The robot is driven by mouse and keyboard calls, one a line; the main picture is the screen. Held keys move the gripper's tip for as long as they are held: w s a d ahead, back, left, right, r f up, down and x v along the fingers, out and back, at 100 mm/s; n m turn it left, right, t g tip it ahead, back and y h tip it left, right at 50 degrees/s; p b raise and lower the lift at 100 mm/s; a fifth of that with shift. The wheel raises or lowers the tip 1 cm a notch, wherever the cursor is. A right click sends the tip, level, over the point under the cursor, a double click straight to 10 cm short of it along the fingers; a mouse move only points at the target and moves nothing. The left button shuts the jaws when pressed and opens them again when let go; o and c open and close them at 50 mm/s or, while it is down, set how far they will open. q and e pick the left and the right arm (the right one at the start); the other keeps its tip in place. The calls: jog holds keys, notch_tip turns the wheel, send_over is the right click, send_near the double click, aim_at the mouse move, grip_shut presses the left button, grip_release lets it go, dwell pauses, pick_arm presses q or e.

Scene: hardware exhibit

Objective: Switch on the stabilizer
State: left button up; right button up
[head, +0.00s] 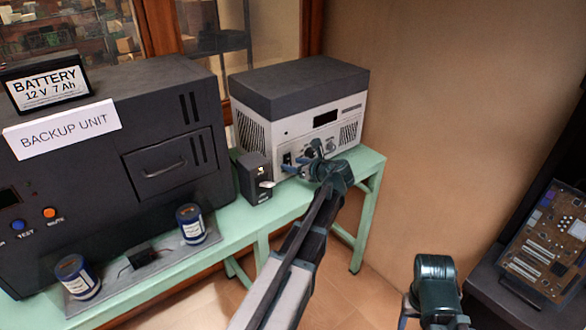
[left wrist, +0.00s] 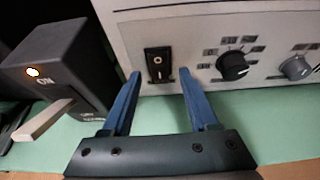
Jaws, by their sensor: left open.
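A pale grey unit with a dark top (head: 300,88) stands on the green bench; I take it as the stabilizer, though I read no name on it. Its display (head: 325,117) looks dark. Its black rocker switch (left wrist: 158,64) has a circle mark above and a line mark below; which side is pressed is unclear. My left gripper (head: 302,160) is open and empty in front of this panel. In the left wrist view its blue fingertips (left wrist: 160,75) flank the lower part of the switch, with no clear contact.
A small black box (head: 253,177) with a light lever and a lit lamp (left wrist: 33,72) marked ON stands close left of my gripper. The backup unit (head: 165,115), battery (head: 45,80) and two blue cans (head: 190,223) are further left.

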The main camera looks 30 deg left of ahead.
pick_arm(q)
jog(key=shift+w+a+f, duration=0.1)
jog(key=shift+a, duration=0.2)
jog(key=shift+c, duration=0.2)
grip_shut()
jog(key=shift+f+b, duration=0.15)
jog(key=shift+b, duration=0.15)
jog(key=f+t+y+b, duration=0.1)
jog(key=y+b, duration=0.1)
jog(key=b, duration=0.4)
jog(key=shift+f+y, duration=0.1)
jog(key=shift+y, duration=0.2)
jog(key=shift+r+y+b, duration=0.2)
jog(key=shift+y+b, duration=0.2)
jog(key=shift+b, duration=0.35)
